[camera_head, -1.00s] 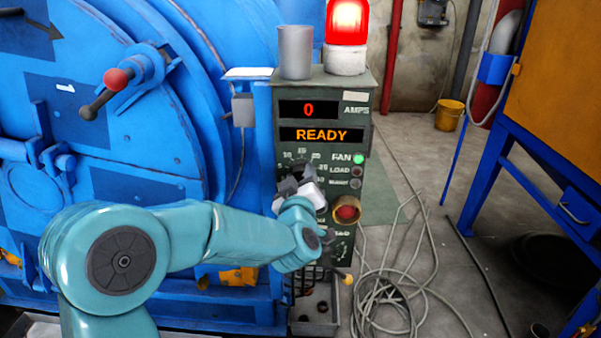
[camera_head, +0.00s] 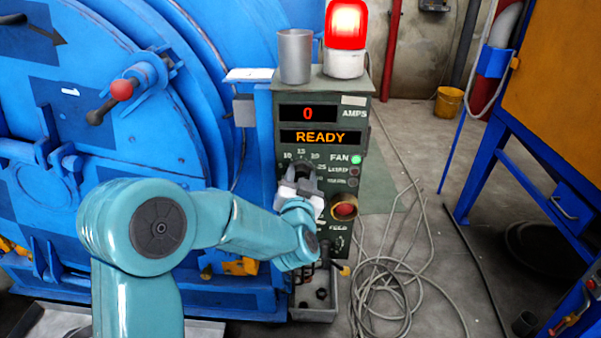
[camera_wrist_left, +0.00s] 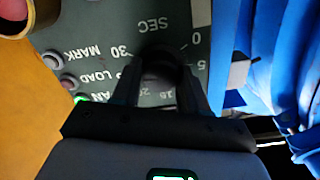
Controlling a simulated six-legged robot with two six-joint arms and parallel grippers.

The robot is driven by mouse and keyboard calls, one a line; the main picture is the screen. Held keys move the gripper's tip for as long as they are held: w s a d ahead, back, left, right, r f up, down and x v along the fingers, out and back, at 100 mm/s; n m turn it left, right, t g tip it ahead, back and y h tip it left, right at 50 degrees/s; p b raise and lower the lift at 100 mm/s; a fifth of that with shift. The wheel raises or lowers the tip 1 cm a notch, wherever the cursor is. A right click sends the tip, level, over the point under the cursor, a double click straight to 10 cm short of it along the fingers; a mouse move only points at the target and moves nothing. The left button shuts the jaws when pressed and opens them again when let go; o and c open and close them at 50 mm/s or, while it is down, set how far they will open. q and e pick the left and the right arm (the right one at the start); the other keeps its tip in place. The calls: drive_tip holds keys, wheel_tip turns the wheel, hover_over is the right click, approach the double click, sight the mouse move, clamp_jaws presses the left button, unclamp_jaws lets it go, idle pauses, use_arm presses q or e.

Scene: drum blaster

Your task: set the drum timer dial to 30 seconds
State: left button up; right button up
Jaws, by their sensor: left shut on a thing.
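The timer dial (camera_head: 302,171) is a dark round knob on the dark green control panel (camera_head: 285,92), with a ring of numbers around it. In the head view its lower part is hidden by my left gripper (camera_head: 300,183). In the left wrist view, upside down, the dark knob (camera_wrist_left: 160,62) sits between the fingers of my left gripper (camera_wrist_left: 160,84), which is shut on it. The marks 0, 5, 30 and SEC show around it there. Which mark the knob points at cannot be told. My right gripper is not in view.
A red stop button (camera_head: 344,208) in a yellow ring sits close to the right below the dial. A metal cup (camera_head: 295,57) and lit red beacon (camera_head: 346,38) stand on the panel. The display (camera_head: 321,136) reads READY. Loose cable (camera_head: 385,300) lies on the floor.

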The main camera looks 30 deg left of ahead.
use_arm(q)
drive_tip(key=m+p, duration=0.2)
drive_tip(key=m, duration=0.3)
drive_tip(key=shift+m, duration=0.3)
idle(0.4)
drive_tip(key=o, duration=1)
drive_tip(key=shift+o, duration=0.2)
drive_tip(key=b+v, duration=0.8)
drive_tip(key=v, duration=0.8)
drive_tip(key=shift+s+b, duration=0.2)
drive_tip(key=shift+b, duration=0.2)
